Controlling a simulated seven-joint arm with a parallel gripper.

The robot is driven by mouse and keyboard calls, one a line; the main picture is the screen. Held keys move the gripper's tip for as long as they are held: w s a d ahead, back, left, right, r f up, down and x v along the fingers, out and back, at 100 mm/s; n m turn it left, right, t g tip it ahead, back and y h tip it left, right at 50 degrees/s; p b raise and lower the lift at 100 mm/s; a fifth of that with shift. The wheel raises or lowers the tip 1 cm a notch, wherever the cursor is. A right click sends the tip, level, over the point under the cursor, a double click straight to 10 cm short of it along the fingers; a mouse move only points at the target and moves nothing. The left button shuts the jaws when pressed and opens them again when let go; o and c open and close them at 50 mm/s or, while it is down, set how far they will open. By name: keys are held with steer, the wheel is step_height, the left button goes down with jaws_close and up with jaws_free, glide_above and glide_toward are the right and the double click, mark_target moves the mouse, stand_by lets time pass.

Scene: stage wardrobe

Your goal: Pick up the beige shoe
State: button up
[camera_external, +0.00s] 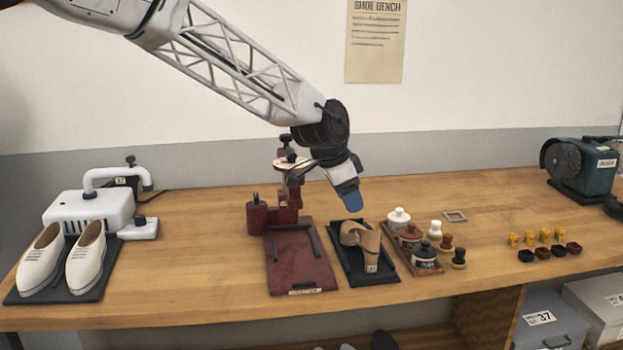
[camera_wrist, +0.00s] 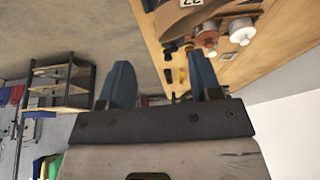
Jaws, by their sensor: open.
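A beige open heeled shoe (camera_external: 361,240) rests on a black tray (camera_external: 345,277) in the middle of the bench. In the wrist view, part of the shoe (camera_wrist: 190,18), with a white number label, shows at the top edge; the rest is cut off. My gripper (camera_external: 351,208) is above the shoe and a little to its left in the outside view, pointing down, with a visible gap to it. In the wrist view, the two blue fingers of my gripper (camera_wrist: 160,82) stand wide apart with nothing between them.
A dark red stand (camera_external: 300,262) is close left of the tray; jars on a wooden tray (camera_external: 430,268) are close right. A cream pair of shoes (camera_external: 84,258) and a white machine (camera_external: 90,212) stand far left. A grinder (camera_external: 585,165) and small yellow pieces (camera_external: 529,240) are right.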

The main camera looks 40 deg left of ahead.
mark_target(378, 240)
steer(key=shift+w+d+f, duration=0.4)
steer(key=shift+w, duration=0.25)
steer(key=shift+w+d+f, duration=0.35)
steer(key=shift+w+f, duration=0.05)
steer(key=shift+w, duration=0.2)
steer(key=shift+f, duration=0.15)
steer(key=shift+x, duration=1.15)
steer(key=shift+d+f, duration=0.1)
steer(key=shift+x, duration=2.5)
steer(key=shift+w+d, duration=0.1)
steer(key=shift+d, duration=0.05)
steer(key=c, duration=1)
